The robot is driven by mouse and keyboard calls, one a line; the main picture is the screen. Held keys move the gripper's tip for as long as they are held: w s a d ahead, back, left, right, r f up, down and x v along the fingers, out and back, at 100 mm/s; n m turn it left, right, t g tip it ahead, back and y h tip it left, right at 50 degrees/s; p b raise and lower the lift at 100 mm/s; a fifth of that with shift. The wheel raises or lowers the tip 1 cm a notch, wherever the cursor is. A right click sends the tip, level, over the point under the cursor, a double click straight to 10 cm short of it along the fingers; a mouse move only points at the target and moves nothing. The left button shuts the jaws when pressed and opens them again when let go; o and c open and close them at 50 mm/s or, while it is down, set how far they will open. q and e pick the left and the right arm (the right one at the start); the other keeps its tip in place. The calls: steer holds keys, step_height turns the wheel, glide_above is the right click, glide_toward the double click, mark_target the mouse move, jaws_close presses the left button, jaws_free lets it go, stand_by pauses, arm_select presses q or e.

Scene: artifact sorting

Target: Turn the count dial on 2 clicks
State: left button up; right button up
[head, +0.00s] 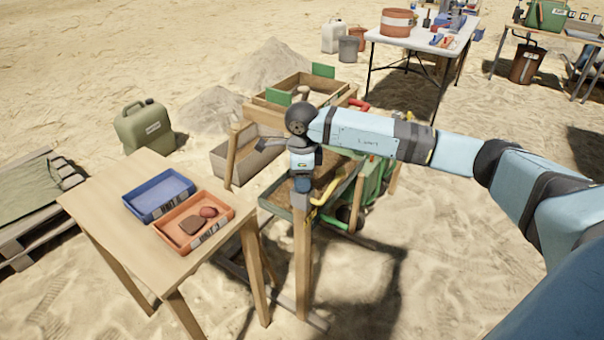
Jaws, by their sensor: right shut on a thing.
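My right arm reaches in from the right, and its gripper (304,188) points down at the top of a wooden post (302,250). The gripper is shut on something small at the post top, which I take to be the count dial. The gripper hides the dial, so its face, marks and setting cannot be read. My left gripper is not in view.
A wooden table (105,205) at left holds a blue tray (150,207) and an orange tray (185,247) with brown pieces. Wooden sieve frames (305,85) and a grey bin (240,165) stand behind the post. A green jerrycan (145,128) stands on the sand.

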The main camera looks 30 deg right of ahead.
steer(key=m+p, duration=0.1)
steer(key=m, duration=0.1)
steer(key=shift+r+m, duration=0.1)
steer(key=shift+m, duration=0.3)
steer(key=shift+m+p, duration=0.4)
steer(key=shift+m, duration=0.8)
steer(key=shift+m+p, duration=0.3)
steer(key=shift+m, duration=0.5)
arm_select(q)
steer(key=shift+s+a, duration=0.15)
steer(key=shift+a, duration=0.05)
arm_select(e)
steer(key=shift+m, duration=0.3)
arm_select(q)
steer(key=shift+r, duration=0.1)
arm_select(e)
steer(key=o, duration=0.9)
arm_select(q)
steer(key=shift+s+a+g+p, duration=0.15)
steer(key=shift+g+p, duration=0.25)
steer(key=shift+p, duration=0.45)
arm_select(e)
step_height(320, 180, up, 14)
steer(key=shift+f, duration=0.15)
